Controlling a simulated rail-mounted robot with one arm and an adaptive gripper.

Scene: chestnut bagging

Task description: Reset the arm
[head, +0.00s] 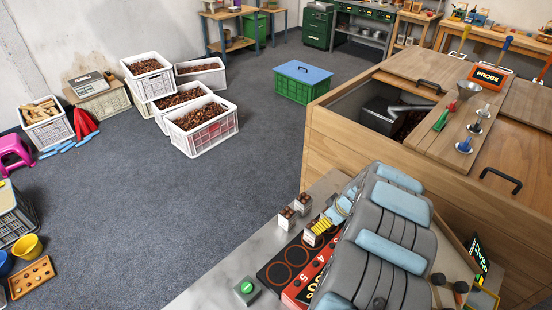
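My arm, with thick grey links and pale blue pads, fills the lower right of the head view, over the steel worktop (215,283). The arm hides part of the worktop and part of the red panel with black round spots (290,258).
Right of the arm stands a wooden bin (400,170) with an open hatch; a dark container and chestnuts show inside. Its lid carries a funnel (468,89), a PROBE box (488,77) and coloured-handled tools. White chestnut crates (207,140) stand left.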

